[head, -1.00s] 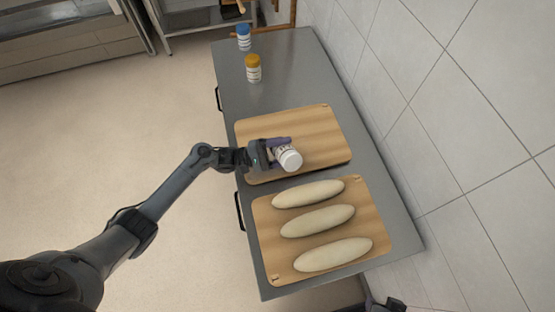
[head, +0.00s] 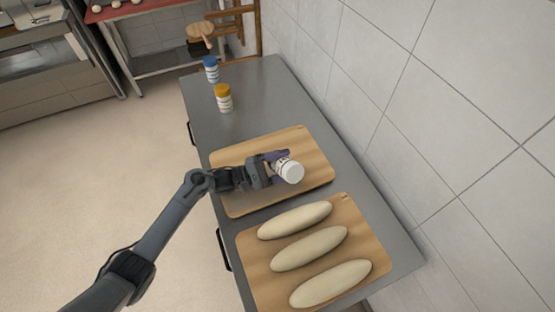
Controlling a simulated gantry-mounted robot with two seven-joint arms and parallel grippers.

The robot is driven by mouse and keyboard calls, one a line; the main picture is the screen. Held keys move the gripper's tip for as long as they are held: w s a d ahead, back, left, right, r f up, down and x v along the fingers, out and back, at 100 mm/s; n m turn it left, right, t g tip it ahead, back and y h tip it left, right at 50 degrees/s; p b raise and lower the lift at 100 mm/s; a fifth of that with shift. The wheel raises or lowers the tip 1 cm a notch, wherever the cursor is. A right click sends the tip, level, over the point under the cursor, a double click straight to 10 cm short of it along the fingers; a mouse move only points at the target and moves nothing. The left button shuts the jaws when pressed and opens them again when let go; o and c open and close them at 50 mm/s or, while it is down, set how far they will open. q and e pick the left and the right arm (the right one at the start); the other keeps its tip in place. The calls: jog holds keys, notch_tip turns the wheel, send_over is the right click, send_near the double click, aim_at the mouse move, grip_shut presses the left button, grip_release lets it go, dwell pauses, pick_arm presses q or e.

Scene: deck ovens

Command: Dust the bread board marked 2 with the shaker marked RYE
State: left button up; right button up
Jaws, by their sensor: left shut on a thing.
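My left gripper (head: 268,172) is shut on a white shaker (head: 290,172) with a purple part at its far side. It holds the shaker tipped, its plain white end towards the camera, over the empty wooden board (head: 310,155). The label is too small and turned to read. A second wooden board (head: 253,262) lies nearer, with several pale loaves on it, including a middle one (head: 310,248). Small marks at the boards' corners are unreadable, so I cannot tell which is 2. My right gripper is not in view.
An orange-lidded shaker (head: 223,98) and a blue-lidded shaker (head: 211,69) stand at the far end of the grey counter (head: 265,95). A tiled wall (head: 400,110) runs along the right. A wooden rack (head: 238,25) stands behind. The floor at left is clear.

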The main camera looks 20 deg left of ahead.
aim_at(292, 177)
pick_arm(q)
jog(key=s+d+p, duration=0.1)
jog(key=d, duration=0.1)
jog(key=s+d+p, duration=0.1)
jog(key=s, duration=0.1)
jog(key=shift+d+r, duration=0.15)
jog(key=shift+d, duration=0.25)
jog(key=shift+a+f, duration=0.2)
jog(key=shift+a, duration=0.2)
jog(key=w+a+b, duration=0.3)
jog(key=a+b, duration=0.4)
jog(key=a, duration=0.5)
jog(key=w+a+b, duration=0.2)
jog(key=a+b, duration=0.4)
jog(key=a, duration=0.5)
jog(key=s+d+p, duration=0.5)
jog(key=d+p, duration=0.2)
jog(key=p, duration=0.5)
jog(key=w+a+r+m+y+p, duration=0.1)
jog(key=a+r+m+y+p, duration=0.1)
jog(key=m+p, duration=0.4)
jog(key=w+a+r+m+y+p, duration=0.1)
jog(key=r+m+y+p, duration=0.4)
jog(key=m, duration=0.8)
jog(key=shift+w+a+m+y+p, duration=0.4)
jog(key=shift+w+y+p, duration=0.15)
jog(key=shift+y, duration=0.35)
